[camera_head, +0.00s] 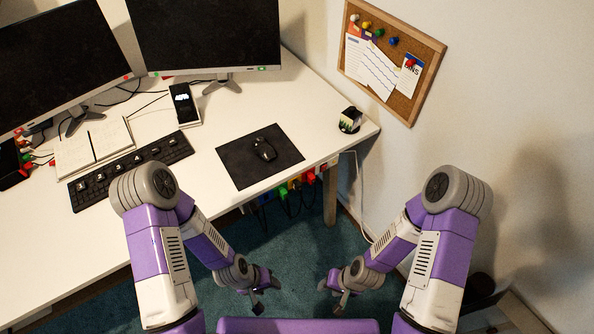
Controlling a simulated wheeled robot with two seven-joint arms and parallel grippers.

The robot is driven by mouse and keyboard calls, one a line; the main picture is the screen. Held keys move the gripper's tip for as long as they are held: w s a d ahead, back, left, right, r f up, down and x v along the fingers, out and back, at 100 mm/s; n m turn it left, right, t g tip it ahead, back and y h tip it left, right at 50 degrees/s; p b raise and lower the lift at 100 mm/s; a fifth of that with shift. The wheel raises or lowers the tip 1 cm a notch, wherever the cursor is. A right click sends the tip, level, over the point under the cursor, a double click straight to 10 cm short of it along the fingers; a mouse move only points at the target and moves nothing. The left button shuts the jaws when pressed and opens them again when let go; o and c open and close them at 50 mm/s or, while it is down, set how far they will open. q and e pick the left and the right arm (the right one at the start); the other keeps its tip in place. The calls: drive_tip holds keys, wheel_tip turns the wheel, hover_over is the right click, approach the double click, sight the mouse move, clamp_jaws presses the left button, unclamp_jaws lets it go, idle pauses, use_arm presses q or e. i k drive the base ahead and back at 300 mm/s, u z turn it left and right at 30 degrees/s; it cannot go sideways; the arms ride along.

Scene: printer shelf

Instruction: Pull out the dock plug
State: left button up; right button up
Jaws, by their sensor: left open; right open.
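A dark box (10,165) with several small coloured plugs (27,156) and cables stands at the far left edge of the desk, partly cut off by the frame. More coloured plugs (302,181) with dark cables hang under the desk's front edge below the mouse pad. I cannot tell which of these is the dock plug. My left gripper (265,297) is open and empty, low in front of the desk over the floor. My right gripper (333,294) is open and empty to its right, also away from the desk and plugs.
The white desk (220,110) holds two monitors, a keyboard (130,170), an open notebook (93,145), a phone on a stand (184,104), a mouse (264,150) on a pad and a small pot (350,120). A corkboard (391,55) hangs on the wall. Teal carpet (215,300) lies below.

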sight(297, 184)
drive_tip(key=k, duration=1.3)
drive_tip(key=z, duration=0.75)
drive_tip(key=i, duration=1.5)
drive_tip(key=u, duration=0.25)
